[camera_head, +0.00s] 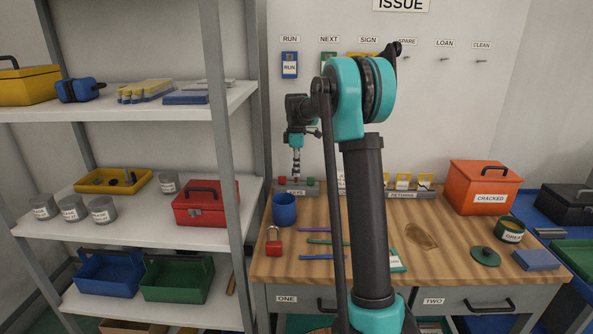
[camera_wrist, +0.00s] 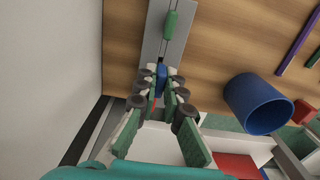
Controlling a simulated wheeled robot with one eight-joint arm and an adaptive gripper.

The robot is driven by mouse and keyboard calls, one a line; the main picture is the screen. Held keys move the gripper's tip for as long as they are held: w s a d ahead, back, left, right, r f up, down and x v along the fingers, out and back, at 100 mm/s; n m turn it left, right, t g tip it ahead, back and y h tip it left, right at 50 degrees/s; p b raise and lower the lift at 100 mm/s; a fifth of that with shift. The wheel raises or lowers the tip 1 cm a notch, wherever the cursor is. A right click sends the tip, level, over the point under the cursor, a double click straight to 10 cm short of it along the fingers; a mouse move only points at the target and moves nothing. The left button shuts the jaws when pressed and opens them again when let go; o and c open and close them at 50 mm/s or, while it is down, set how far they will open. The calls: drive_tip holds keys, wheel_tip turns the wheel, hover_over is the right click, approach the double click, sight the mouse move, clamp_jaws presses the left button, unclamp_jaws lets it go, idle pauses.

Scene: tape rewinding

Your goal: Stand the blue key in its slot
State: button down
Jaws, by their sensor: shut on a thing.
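The blue key (camera_wrist: 161,74) is between the fingertips of my gripper (camera_wrist: 160,82) in the wrist view. My gripper is shut on it, directly over the grey key rack (camera_wrist: 172,40). In the head view my gripper (camera_head: 297,174) points straight down at the middle of the rack (camera_head: 296,189), between a red key (camera_head: 282,181) and a green key (camera_head: 310,181). The green key also shows in the wrist view (camera_wrist: 170,24), standing along the rack. The fingers hide the blue key's lower end and its slot, so I cannot tell how far in it is.
A blue cup (camera_head: 285,209) stands just in front of the rack. A red padlock (camera_head: 274,241) and several coloured sticks lie nearer the front of the wooden bench (camera_head: 460,257). The wall is close behind the rack. A grey holder with yellow tags (camera_head: 402,183) stands to the right.

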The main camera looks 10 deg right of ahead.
drive_tip(key=shift+d+f, duration=0.1)
drive_tip(key=shift+f, duration=1.6)
idle(2.7)
drive_tip(key=c, duration=1.1)
unclamp_jaws()
drive_tip(key=shift+r, duration=4.05)
drive_tip(key=shift+s, duration=0.15)
